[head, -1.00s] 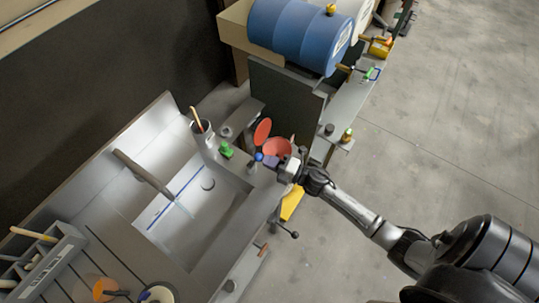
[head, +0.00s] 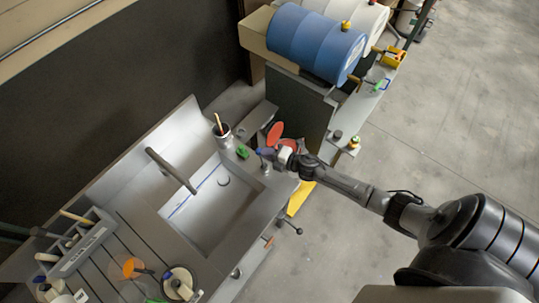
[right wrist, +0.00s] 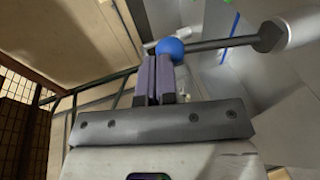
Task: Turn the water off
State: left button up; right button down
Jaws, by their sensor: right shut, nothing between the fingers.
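I make out no clear water stream below the spout. A lever with a blue ball end (head: 264,152) stands by the basin's right rim. In the right wrist view the blue ball (right wrist: 170,48) sits on a dark rod (right wrist: 222,44). My right gripper (head: 276,154) is at the ball's right side. Its fingers (right wrist: 153,80) are closed together with nothing between them, right beside the ball, seemingly touching it. My left gripper is out of view.
A green knob (head: 242,152) and a cup with a brush (head: 222,136) stand left of the lever. A red funnel with lid (head: 275,132) is behind my gripper. A blue drum (head: 315,42) lies further back. The floor at right is clear.

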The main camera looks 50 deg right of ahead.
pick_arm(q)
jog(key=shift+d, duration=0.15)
pick_arm(e)
jog(key=shift+w, duration=0.35)
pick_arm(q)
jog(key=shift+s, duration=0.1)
pick_arm(e)
jog(key=shift+r, duration=0.1)
